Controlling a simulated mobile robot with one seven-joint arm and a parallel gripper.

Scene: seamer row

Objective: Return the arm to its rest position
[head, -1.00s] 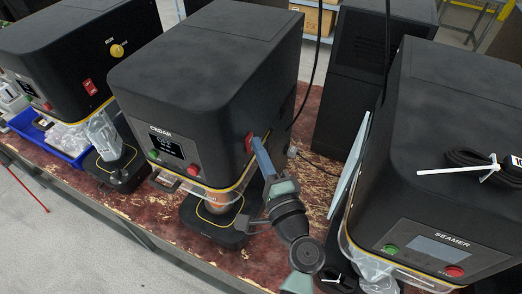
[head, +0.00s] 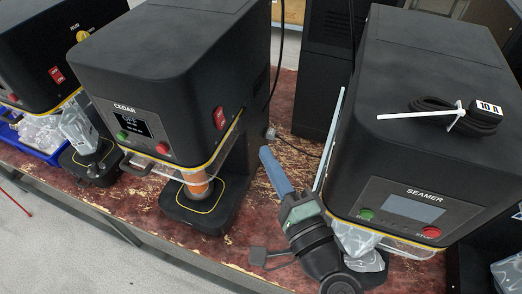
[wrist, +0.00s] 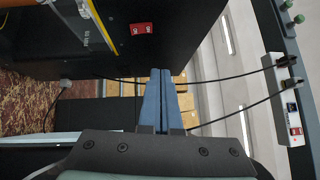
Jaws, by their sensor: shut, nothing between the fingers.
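My gripper (head: 266,154) has blue fingers that lie together with nothing between them. In the head view it is over the bench between the CEDAR machine (head: 170,60) and the SEAMER machine (head: 440,100), apart from both. In the wrist view the shut fingers (wrist: 160,75) point towards the dark side of a machine that carries a red rocker switch (wrist: 141,29). The same red switch (head: 219,118) shows on CEDAR's right side in the head view, clear of the fingers. CEDAR's display (head: 132,124) appears to read OFF.
An orange can (head: 196,184) stands under CEDAR. A black cable coil (head: 455,112) lies on the SEAMER. A thin pale panel (head: 328,140) stands close to my gripper. The worn red bench (head: 285,150) is partly free; a power strip (wrist: 288,100) hangs at right in the wrist view.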

